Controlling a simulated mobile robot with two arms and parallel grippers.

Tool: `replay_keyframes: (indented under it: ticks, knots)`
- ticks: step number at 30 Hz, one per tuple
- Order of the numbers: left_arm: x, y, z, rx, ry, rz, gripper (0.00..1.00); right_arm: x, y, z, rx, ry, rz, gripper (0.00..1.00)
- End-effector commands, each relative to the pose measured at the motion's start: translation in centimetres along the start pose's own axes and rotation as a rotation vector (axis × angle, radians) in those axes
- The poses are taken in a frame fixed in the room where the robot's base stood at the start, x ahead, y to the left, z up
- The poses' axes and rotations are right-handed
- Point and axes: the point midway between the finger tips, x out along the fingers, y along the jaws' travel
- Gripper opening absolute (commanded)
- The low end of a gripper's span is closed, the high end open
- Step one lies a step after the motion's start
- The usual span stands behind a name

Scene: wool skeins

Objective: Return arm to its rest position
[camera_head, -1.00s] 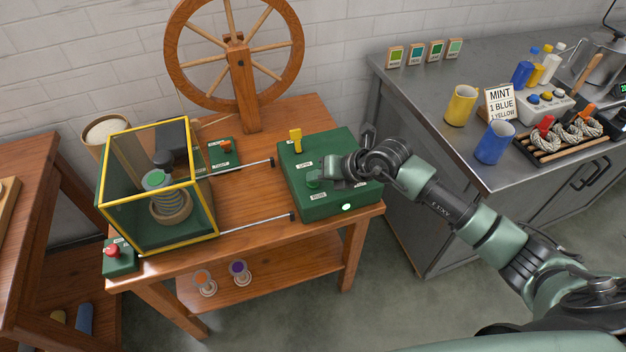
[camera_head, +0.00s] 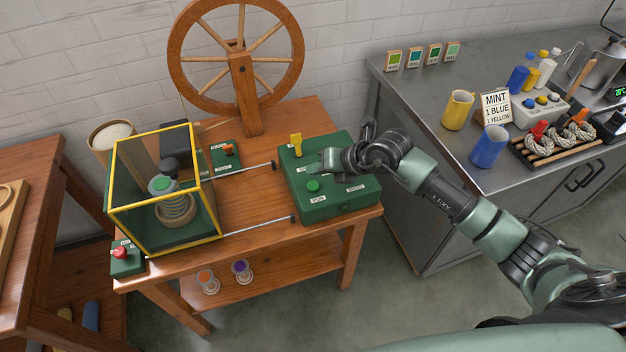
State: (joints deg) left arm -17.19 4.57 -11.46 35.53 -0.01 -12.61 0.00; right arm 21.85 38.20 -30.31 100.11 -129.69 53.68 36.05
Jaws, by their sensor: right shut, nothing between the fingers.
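My right gripper (camera_head: 328,160) is shut and empty. It is over the green control box (camera_head: 335,202), near its far part, and whether it touches the box is hard to tell. A yellow lever (camera_head: 296,143) stands on the box's far left. My right arm (camera_head: 450,195) reaches in from the lower right, over the gap between the wooden table and the grey counter. My left gripper is not in view.
The yellow-framed guard (camera_head: 213,185) encloses a wound spool on the wooden table (camera_head: 255,185). A spinning wheel (camera_head: 240,75) stands behind. The grey counter (camera_head: 420,100) holds a yellow cup (camera_head: 457,110), a blue cup (camera_head: 488,147) and wool skeins (camera_head: 573,135).

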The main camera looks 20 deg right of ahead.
Motion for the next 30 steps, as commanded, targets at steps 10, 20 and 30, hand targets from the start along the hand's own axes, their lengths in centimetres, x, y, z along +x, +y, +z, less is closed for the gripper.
replay_keyframes:
  ticks: [10,20,30]
  knots:
    - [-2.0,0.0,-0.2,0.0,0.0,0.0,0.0,-1.8,1.2,1.3,0.0,0.001,-0.001,0.0]
    - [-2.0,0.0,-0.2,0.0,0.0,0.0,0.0,-1.7,1.2,1.2,0.0,0.0,-0.001,0.0]
    - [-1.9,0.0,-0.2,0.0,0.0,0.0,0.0,-2.3,9.0,0.0,0.108,-0.06,0.303,0.0]
